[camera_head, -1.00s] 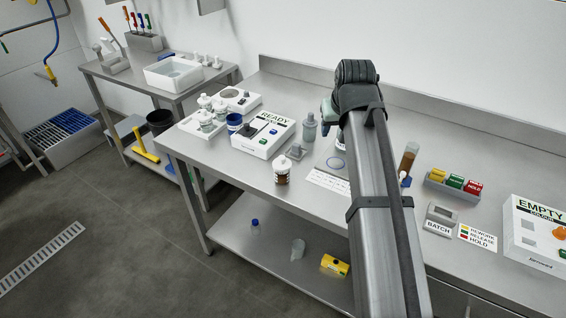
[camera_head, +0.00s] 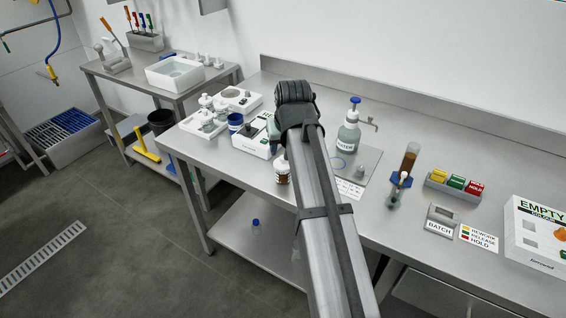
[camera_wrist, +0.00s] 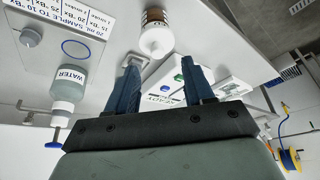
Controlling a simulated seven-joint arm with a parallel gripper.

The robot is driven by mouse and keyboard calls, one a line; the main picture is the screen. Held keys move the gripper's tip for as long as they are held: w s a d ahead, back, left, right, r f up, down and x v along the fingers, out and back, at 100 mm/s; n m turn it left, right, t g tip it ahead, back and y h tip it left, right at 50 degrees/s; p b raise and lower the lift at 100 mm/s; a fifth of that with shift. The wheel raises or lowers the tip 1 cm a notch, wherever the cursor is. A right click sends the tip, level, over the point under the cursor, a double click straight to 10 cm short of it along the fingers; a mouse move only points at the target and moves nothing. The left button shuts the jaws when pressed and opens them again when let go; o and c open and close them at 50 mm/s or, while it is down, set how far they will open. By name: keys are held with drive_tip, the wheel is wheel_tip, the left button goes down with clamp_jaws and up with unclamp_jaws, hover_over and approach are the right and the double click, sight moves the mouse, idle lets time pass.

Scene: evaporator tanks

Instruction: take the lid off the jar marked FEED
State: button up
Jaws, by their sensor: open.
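A small jar (camera_head: 281,174) with a white lid and brown contents stands on the steel bench, just left of my arm in the head view. No marking on it is legible, so I cannot confirm it says FEED. In the wrist view the same jar shows with its white lid (camera_wrist: 156,41) toward me and a brown band behind. My gripper (camera_wrist: 160,64) is open and empty, its two dark blue fingers apart. The lid appears just beyond the fingertips, roughly between them, not visibly touched. In the head view the fingers are hidden behind my arm.
A white READY box (camera_head: 250,143) stands left of the jar, partly hidden by my arm. A WATER bottle (camera_head: 348,136) with a blue top stands to the right; it also shows in the wrist view (camera_wrist: 69,84).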

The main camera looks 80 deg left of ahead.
sight(283, 161)
drive_tip(key=shift+w+a+x, duration=0.1)
drive_tip(key=shift+a+x, duration=0.05)
drive_tip(key=shift+x, duration=1.5)
drive_tip(key=shift+w+a+x, duration=0.1)
drive_tip(key=shift+w+x, duration=0.05)
drive_tip(key=shift+x, duration=1.5)
drive_tip(key=shift+r, duration=0.15)
clamp_jaws()
